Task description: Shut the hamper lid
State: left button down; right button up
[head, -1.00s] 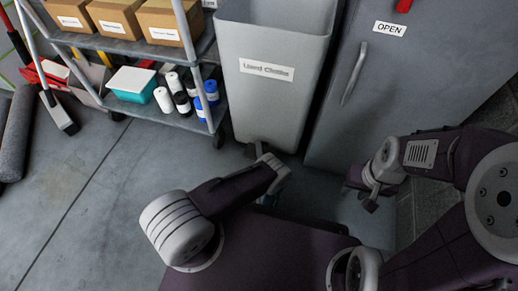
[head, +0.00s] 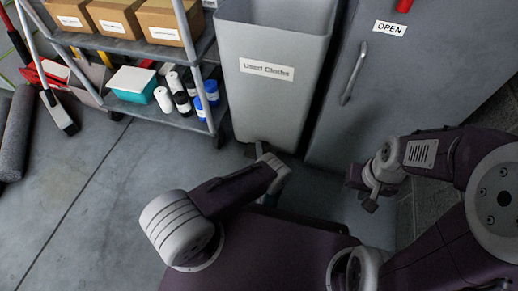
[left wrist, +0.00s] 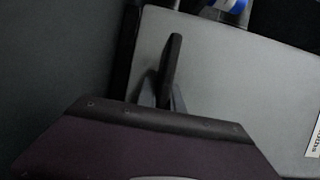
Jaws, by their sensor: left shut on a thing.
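The hamper is a tall grey bin (head: 270,110) with a "Used Cloths" label, upright on the floor at the top middle of the head view. My left gripper (head: 261,152) is low in front of the hamper. In the left wrist view a dark finger (left wrist: 171,70) stands out before the hamper's grey front (left wrist: 240,75). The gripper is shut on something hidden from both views. My right gripper (head: 364,188) is in front of the grey cabinet, apart from the hamper; its opening is unclear.
A grey cabinet (head: 400,100) with a handle and "OPEN" label stands close right of the hamper. A shelf cart (head: 130,50) with boxes, a teal tub (head: 133,84) and bottles stands close left. Floor (head: 90,190) is clear at lower left.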

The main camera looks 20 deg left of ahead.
dwell(0.3)
pick_arm(q)
jog(key=shift+f+t, duration=0.3)
jog(key=shift+t, duration=0.3)
jog(key=c, duration=1.5)
grip_release()
jog(key=shift+r, duration=0.1)
